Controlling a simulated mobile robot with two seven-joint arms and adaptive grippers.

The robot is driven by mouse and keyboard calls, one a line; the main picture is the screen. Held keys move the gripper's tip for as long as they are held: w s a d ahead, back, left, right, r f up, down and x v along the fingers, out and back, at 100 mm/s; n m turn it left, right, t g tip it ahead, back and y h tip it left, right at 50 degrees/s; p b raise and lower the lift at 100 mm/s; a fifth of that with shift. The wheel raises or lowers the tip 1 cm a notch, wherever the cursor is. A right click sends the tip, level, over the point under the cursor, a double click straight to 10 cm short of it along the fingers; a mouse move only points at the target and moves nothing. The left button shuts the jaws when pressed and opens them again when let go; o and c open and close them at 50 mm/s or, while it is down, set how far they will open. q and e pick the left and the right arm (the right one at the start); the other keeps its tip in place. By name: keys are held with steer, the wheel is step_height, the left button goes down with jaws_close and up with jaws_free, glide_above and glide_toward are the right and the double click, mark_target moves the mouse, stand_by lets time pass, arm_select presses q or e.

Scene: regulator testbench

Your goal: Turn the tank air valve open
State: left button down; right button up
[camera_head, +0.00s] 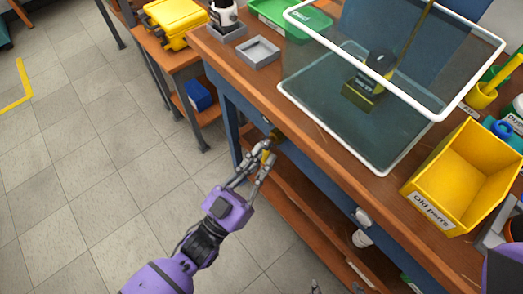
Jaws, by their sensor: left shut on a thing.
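My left gripper (262,166) reaches in from the lower left to the front of the bench, just under the tabletop edge. Its fingers are shut on a small yellow part, the tank air valve handle (268,157). The fingers hide much of the handle, and I cannot tell its exact angle. Small grey tips at the bottom edge may belong to my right gripper (316,286); too little shows to tell its state.
A water tank (310,104) with a white rim stands on the wooden bench, a dark and yellow device (366,88) inside. A yellow "Old parts" bin (435,206) stands to the right. A grey tray (258,52) lies at the left. Floor left of the bench is clear.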

arm_select(q)
steer(key=shift+r, duration=0.1)
stand_by(0.3)
steer(key=c, duration=1.7)
jaws_free()
steer(key=shift+c, duration=0.2)
steer(key=v, duration=1.2)
